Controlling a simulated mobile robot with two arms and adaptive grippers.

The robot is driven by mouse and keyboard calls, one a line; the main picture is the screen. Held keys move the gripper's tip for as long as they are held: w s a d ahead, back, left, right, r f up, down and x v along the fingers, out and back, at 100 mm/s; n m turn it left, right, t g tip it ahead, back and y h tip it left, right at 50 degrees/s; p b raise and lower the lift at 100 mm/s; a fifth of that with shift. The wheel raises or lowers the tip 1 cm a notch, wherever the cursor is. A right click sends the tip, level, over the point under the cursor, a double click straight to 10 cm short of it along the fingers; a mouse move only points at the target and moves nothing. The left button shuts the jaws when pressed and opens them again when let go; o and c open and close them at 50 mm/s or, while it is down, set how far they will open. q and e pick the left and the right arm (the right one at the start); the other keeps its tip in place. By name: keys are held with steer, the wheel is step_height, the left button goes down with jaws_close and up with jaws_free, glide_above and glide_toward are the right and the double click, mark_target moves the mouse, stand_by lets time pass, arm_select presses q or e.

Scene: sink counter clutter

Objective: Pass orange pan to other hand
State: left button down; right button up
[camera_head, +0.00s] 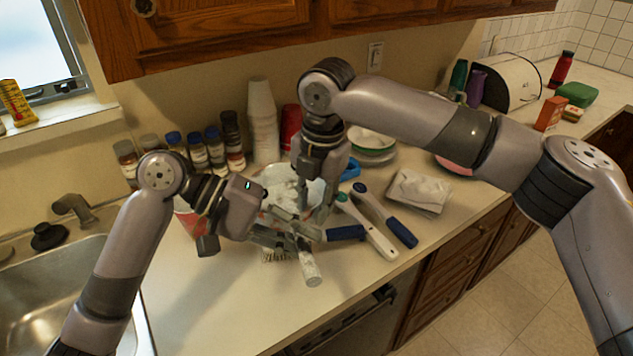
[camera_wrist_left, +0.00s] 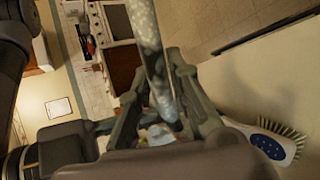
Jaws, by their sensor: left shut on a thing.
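The pan (camera_head: 285,187) looks pale, speckled grey-white rather than orange in the head view, partly hidden behind my grippers. Its speckled handle (camera_head: 309,265) points down toward the front of the counter. My left gripper (camera_head: 300,238) is shut on this handle. The left wrist view shows the handle (camera_wrist_left: 150,50) running up from between the left fingers (camera_wrist_left: 160,120). My right gripper (camera_head: 314,207) points down at the pan, just above and behind the left one. Its fingertips overlap the pan and left gripper, so I cannot tell whether it touches or grips.
Brushes with blue handles (camera_head: 386,216) lie right of the grippers, and a scrub brush (camera_wrist_left: 268,145) shows in the left wrist view. A folded cloth (camera_head: 420,190), stacked bowls (camera_head: 372,143), cups (camera_head: 263,120) and several bottles (camera_head: 198,150) stand around. The sink (camera_head: 50,290) is at left.

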arm_select(q)
steer(key=shift+r, duration=0.1)
arm_select(e)
steer(key=shift+f, duration=0.7)
steer(key=shift+c, duration=0.4)
steer(key=c, duration=0.5)
steer(key=shift+a, duration=0.1)
jaws_close()
arm_select(q)
steer(key=shift+s+d, duration=0.15)
steer(key=shift+s, duration=0.05)
arm_select(e)
steer(key=shift+a+r, duration=0.1)
steer(key=shift+r, duration=0.05)
arm_select(q)
steer(key=c, duration=2)
jaws_free()
arm_select(e)
steer(key=shift+r, duration=0.1)
arm_select(q)
steer(key=o, duration=0.6)
steer(key=shift+w, duration=0.15)
steer(key=shift+a, duration=0.2)
